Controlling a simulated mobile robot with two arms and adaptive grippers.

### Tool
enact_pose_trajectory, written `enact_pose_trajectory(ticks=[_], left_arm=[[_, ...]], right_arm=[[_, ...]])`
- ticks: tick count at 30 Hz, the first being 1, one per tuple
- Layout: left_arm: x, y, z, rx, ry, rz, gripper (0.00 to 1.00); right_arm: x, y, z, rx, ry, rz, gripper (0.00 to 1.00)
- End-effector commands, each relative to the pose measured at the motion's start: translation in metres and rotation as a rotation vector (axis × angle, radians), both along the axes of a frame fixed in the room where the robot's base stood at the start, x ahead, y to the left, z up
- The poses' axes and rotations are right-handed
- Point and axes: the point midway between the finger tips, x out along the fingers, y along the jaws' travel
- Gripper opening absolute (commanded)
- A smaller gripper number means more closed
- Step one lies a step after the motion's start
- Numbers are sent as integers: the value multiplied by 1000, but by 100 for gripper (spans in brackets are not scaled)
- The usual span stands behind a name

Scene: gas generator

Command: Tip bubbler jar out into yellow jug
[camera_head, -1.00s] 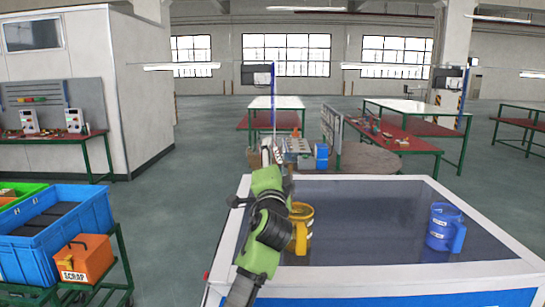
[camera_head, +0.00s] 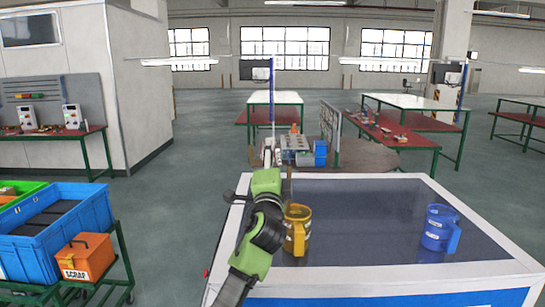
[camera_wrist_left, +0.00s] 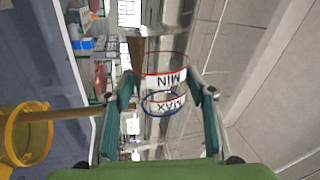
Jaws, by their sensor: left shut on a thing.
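My left gripper (camera_wrist_left: 160,120) is shut on the bubbler jar (camera_wrist_left: 163,88), a clear jar with a red ring, a blue ring and white MIN and MAX labels. In the head view my arm mostly hides the gripper (camera_head: 266,180) and jar, above the near left part of the table. The yellow jug (camera_head: 296,232) stands upright on the table just right of the arm; it also shows at the left of the left wrist view (camera_wrist_left: 28,135). A thin brown streak (camera_wrist_left: 65,114) runs between jug and gripper; I cannot tell whether it is liquid or a rod. My right gripper is not in view.
The dark table top (camera_head: 365,215) has a white rim. A blue jug (camera_head: 439,229) stands at its right. The middle between the jugs is clear. A blue crate (camera_head: 55,235) and an orange scrap box (camera_head: 86,258) stand on a cart at left.

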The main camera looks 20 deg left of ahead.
Motion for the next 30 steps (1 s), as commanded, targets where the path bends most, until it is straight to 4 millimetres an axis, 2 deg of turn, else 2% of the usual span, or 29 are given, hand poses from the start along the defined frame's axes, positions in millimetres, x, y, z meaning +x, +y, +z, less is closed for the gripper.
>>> enact_pose_trajectory(ticks=[30], left_arm=[[1, -6, 10, 183, 31, -1, 19]], right_arm=[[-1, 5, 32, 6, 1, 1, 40]])
